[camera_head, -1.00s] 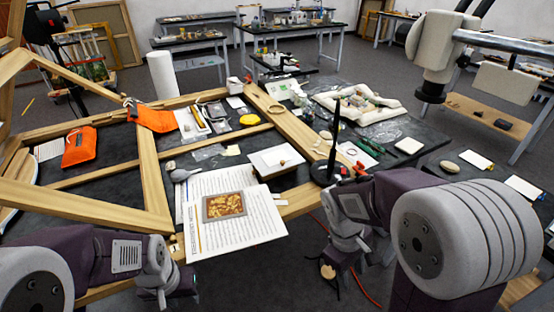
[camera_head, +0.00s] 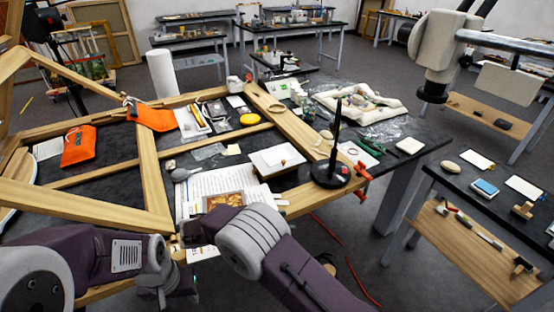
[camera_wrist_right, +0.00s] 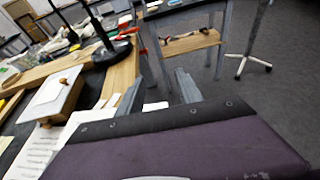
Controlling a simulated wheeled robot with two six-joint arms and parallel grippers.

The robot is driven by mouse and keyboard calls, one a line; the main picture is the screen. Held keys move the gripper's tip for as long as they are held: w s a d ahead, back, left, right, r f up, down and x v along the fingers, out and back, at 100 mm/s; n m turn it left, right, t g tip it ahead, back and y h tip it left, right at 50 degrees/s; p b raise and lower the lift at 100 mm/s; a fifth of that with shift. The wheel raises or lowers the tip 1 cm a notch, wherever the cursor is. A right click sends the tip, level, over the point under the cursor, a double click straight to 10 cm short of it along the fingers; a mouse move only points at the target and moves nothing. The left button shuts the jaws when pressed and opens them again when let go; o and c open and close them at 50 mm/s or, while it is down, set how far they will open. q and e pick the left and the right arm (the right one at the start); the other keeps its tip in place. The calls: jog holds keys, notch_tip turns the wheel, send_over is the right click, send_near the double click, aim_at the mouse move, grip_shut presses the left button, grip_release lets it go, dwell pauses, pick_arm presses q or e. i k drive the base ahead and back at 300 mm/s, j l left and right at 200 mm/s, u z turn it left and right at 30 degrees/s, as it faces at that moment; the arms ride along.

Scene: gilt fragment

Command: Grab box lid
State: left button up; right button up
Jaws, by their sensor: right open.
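The lid also shows at the left of the right wrist view (camera_wrist_right: 48,102). My right gripper (camera_wrist_right: 158,90) is open and empty, with the lid off to the left of its two grey fingers. In the head view my right arm reaches over the lower papers, and its gripper is hidden. My left gripper (camera_head: 160,298) is low at the bottom left, away from the lid, and its fingers are unclear.
A gilt fragment (camera_head: 222,201) lies on the printed papers, partly covered by my right arm. A black stand with a round base (camera_head: 331,174) and upright rod stands right of the lid. Wooden frame bars (camera_head: 288,123) cross the table. A side table (camera_head: 505,200) is at right.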

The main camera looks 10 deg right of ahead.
aim_at(268, 161)
jog(key=i, duration=1)
